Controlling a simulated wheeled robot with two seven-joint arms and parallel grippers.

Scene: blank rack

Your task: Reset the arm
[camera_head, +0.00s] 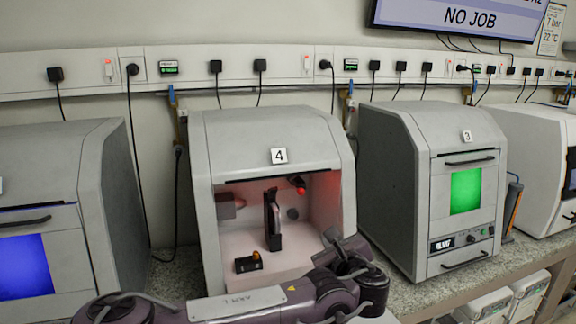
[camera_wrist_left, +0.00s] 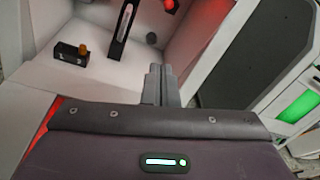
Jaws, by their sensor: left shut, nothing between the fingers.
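My left arm (camera_head: 240,302) crosses the bottom of the head view from the left, in front of the open machine marked 4 (camera_head: 255,140). My left gripper (camera_wrist_left: 160,70) shows in the left wrist view with its two grey fingers together and nothing between them. The fingers are in front of the machine's white interior and appear to touch nothing. In the head view I cannot clearly make out the fingertips. My right gripper is in neither view.
Inside machine 4 are a dark upright holder (camera_head: 273,222), a small black block with an orange knob (camera_head: 248,262) and a red-tipped part (camera_head: 298,185). Closed machine 3 (camera_head: 465,150) stands to the right; another machine with a blue window (camera_head: 25,265) stands to the left.

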